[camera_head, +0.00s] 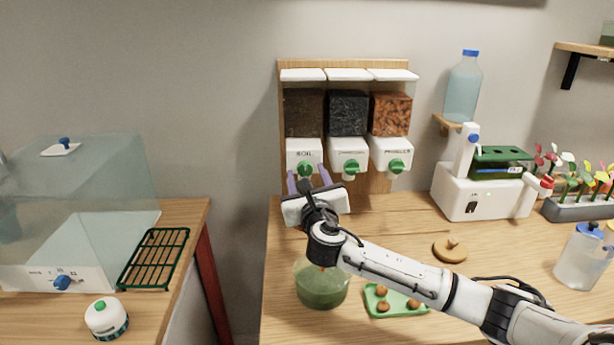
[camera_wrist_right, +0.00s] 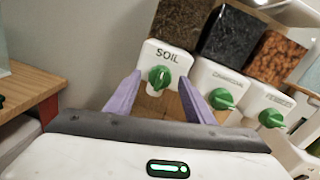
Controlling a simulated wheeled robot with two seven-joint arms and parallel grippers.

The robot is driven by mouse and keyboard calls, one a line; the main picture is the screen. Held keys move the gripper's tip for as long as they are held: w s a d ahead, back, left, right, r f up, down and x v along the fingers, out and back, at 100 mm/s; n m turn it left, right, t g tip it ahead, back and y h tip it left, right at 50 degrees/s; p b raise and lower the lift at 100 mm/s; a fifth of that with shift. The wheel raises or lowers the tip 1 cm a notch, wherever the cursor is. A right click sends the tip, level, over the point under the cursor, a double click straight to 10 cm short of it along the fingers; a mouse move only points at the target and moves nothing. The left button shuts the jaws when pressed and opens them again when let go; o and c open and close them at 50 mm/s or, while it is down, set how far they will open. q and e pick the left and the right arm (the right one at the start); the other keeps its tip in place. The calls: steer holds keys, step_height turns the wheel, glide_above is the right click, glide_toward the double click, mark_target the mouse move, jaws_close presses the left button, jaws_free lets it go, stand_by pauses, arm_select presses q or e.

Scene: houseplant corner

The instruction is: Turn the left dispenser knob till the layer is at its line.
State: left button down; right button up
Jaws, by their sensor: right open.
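The dispenser unit hangs on the wall with a left bin of dark brown soil (camera_head: 304,113). Its white front is labelled SOIL (camera_wrist_right: 167,56) and carries the green left knob (camera_head: 305,169). In the right wrist view the knob (camera_wrist_right: 159,77) shows between the purple fingertips. My right gripper (camera_head: 308,177) is open, with one finger on each side of the knob; I cannot tell whether either touches it. A round greenish glass jar (camera_head: 318,292) stands on the table below, partly hidden by my right arm. Its layer and line cannot be made out. My left gripper is out of view.
Two more green knobs, middle (camera_head: 351,167) and right (camera_head: 396,166), sit close beside. A green tray (camera_head: 374,306) with brown pieces and a round wooden lid (camera_head: 450,251) lie near my right arm. A white machine (camera_head: 476,193) stands further right.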

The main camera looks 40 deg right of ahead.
steer(key=c, duration=0.9)
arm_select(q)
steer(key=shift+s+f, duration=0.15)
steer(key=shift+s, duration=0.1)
arm_select(e)
steer(key=shift+c, duration=0.7)
